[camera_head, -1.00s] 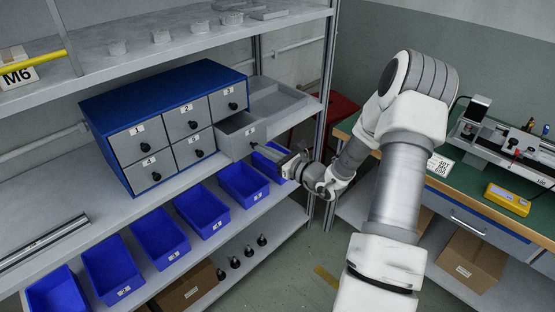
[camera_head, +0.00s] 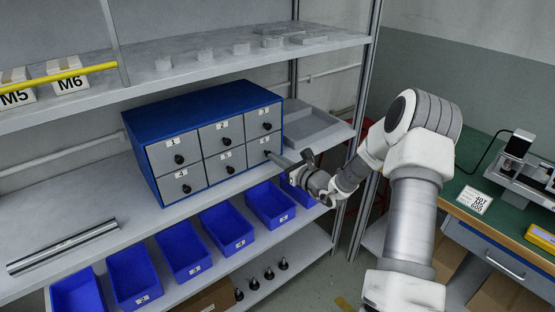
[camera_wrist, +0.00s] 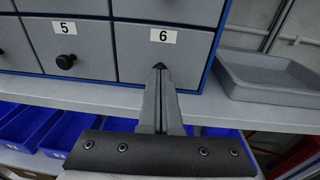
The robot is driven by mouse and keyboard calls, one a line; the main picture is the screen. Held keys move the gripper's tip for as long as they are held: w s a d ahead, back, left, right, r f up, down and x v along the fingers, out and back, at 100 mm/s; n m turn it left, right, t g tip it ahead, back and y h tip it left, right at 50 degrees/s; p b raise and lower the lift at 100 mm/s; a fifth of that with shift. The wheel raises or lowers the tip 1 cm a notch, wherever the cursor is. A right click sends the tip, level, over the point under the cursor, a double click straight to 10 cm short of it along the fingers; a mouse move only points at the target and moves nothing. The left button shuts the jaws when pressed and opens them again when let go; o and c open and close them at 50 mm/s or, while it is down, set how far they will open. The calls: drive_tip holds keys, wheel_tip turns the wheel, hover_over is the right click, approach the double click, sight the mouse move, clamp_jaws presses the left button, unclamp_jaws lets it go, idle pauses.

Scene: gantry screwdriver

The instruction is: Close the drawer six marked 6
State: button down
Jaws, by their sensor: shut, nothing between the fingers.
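The blue drawer cabinet (camera_head: 208,92) stands on the middle shelf with grey fronts in two rows. Drawer six (camera_head: 262,143) is at the bottom right, and its front looks about level with its neighbours. In the wrist view its label 6 (camera_wrist: 163,36) is upright and clear. My gripper (camera_head: 275,156) is shut and empty, with its tips at the front of drawer six. In the wrist view my gripper (camera_wrist: 159,70) covers most of the drawer's knob, of which only a dark top shows; contact cannot be told for certain.
A grey tray (camera_wrist: 268,76) lies on the shelf right of the cabinet. Blue bins (camera_head: 225,228) line the shelf below. A green workbench (camera_head: 500,215) stands at right. Metal bars (camera_head: 62,247) lie left of the cabinet.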

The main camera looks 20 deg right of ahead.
drive_tip(key=shift+w+a+r, duration=0.1)
drive_tip(key=shift+w+r, duration=0.15)
drive_tip(key=shift+r, duration=0.05)
